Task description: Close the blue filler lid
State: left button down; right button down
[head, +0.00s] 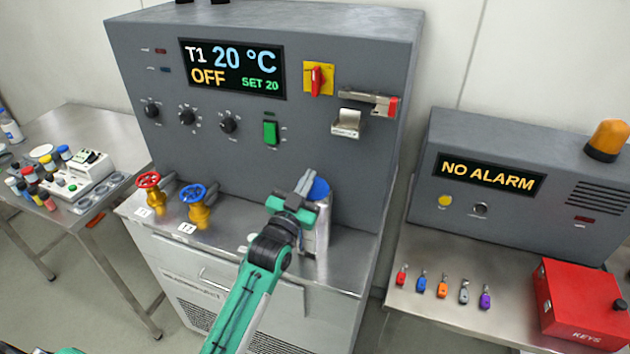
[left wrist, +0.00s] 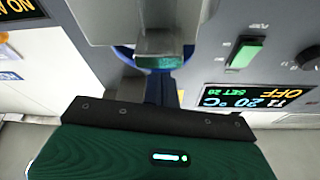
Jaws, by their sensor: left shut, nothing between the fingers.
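The blue filler lid (head: 319,189) shows as a rounded blue patch at the top of a pale metal filler body (head: 322,228) on the front ledge of the grey cabinet. My left gripper (head: 306,183) is shut and empty, right in front of the lid, and hides part of it. I cannot tell whether the fingers touch the lid or how far it is tilted. In the left wrist view the shut fingers (left wrist: 158,50) cover most of a blue shape (left wrist: 122,52) behind them. My right gripper is not in view.
The red valve wheel (head: 148,180) and blue valve wheel (head: 193,191) stand left of the filler on the steel ledge (head: 226,232). Above are a green switch (head: 270,132) and a metal bracket (head: 347,122). A side table (head: 420,303) with several key tags stands at right.

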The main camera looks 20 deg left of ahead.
pick_arm(q)
jog(key=shift+a+f+n+y, duration=0.3)
jog(key=shift+n+y, duration=0.05)
jog(key=shift+n, duration=0.6)
jog(key=shift+a+f+n+y, duration=0.25)
jog(key=shift+f+n+y, duration=0.1)
jog(key=shift+n, duration=0.6)
